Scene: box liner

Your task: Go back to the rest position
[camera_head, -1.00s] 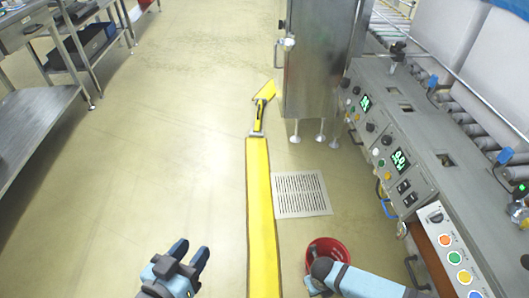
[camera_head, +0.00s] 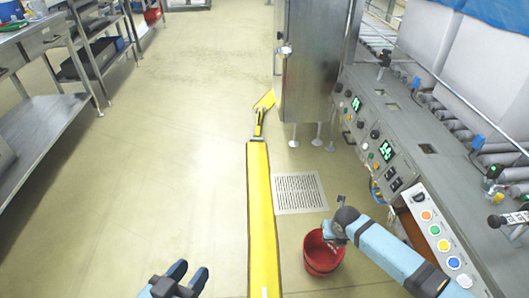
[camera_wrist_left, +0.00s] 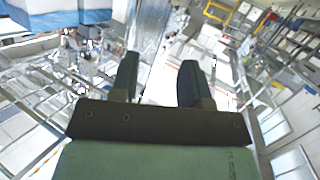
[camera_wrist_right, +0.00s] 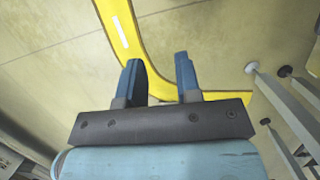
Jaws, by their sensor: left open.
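My left gripper (camera_head: 190,272) is at the bottom edge of the head view, left of the yellow floor strip. Its two fingers are apart and empty, also in the left wrist view (camera_wrist_left: 158,70). My right arm comes in from the lower right, and its gripper (camera_head: 332,228) is above the floor beside the red bucket's upper edge. In the head view its fingers are hard to make out. In the right wrist view its two fingers (camera_wrist_right: 158,66) stand apart with nothing between them, above the floor.
A red bucket (camera_head: 319,262) stands on the floor near my right gripper. A grey control console (camera_head: 400,130) with buttons runs along the right. A metal cabinet (camera_head: 312,60) stands at the back. Steel tables (camera_head: 40,130) line the left. The floor between is open, with a yellow strip (camera_head: 260,220).

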